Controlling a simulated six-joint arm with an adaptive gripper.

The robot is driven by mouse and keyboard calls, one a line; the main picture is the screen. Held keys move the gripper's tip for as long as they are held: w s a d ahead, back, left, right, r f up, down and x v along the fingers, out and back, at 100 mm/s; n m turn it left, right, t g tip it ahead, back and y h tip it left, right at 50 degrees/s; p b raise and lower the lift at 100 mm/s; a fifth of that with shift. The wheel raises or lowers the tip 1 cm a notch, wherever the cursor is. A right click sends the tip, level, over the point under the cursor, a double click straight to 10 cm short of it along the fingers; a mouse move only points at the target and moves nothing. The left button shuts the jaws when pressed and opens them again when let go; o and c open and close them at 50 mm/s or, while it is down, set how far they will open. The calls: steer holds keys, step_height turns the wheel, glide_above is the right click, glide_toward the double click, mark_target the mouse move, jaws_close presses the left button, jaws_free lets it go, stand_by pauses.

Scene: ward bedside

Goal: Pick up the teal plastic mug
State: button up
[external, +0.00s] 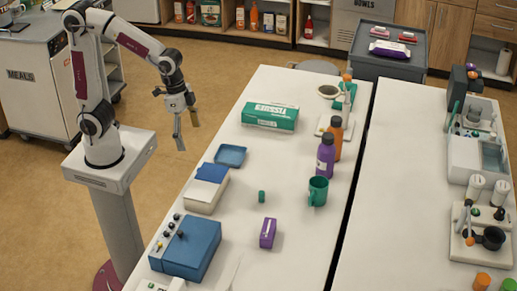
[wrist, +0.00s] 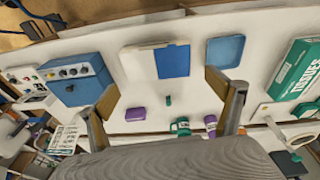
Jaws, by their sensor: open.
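The teal mug (external: 318,191) stands upright on the white table, just in front of the purple bottle, near the table's right edge. In the wrist view the mug (wrist: 181,126) shows small between my fingers, far off. My gripper (external: 187,130) is open and empty. It hangs in the air to the left of the table, well away from the mug. In the wrist view both fingers of my gripper (wrist: 168,105) are spread wide.
A purple bottle (external: 325,155) and an orange bottle (external: 335,138) stand behind the mug. A small green item (external: 262,197) and a purple box (external: 268,233) lie nearby. A tissue box (external: 270,115), blue tray (external: 230,156) and blue device (external: 186,249) are also on the table.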

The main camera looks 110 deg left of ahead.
steer(key=shift+m+t+h, duration=0.5)
steer(key=shift+t, duration=0.1)
steer(key=w+a+f, duration=0.1)
steer(key=w+f, duration=0.4)
steer(key=w, duration=0.4)
steer(key=w+a+f, duration=0.1)
steer(key=w+f, duration=0.4)
steer(key=w, duration=0.5)
steer(key=w+a+f, duration=0.1)
steer(key=w+f, duration=0.4)
steer(key=w, duration=0.4)
steer(key=shift+w+a, duration=0.15)
steer(key=shift+w, duration=0.05)
steer(key=shift+m+t, duration=0.3)
steer(key=shift+t, duration=0.4)
steer(key=w, duration=0.5)
steer(key=shift+w+a+f, duration=0.15)
steer(key=shift+w+a, duration=0.15)
steer(key=shift+w, duration=0.05)
steer(key=m+t, duration=0.1)
glide_toward(322, 203)
steer(key=s, duration=0.2)
steer(key=shift+s+a+r+t, duration=0.15)
steer(key=shift+r+t, duration=0.15)
steer(key=shift+r, duration=0.2)
steer(key=shift+f, duration=0.1)
steer(key=shift+x, duration=1.2)
steer(key=shift+f, duration=0.1)
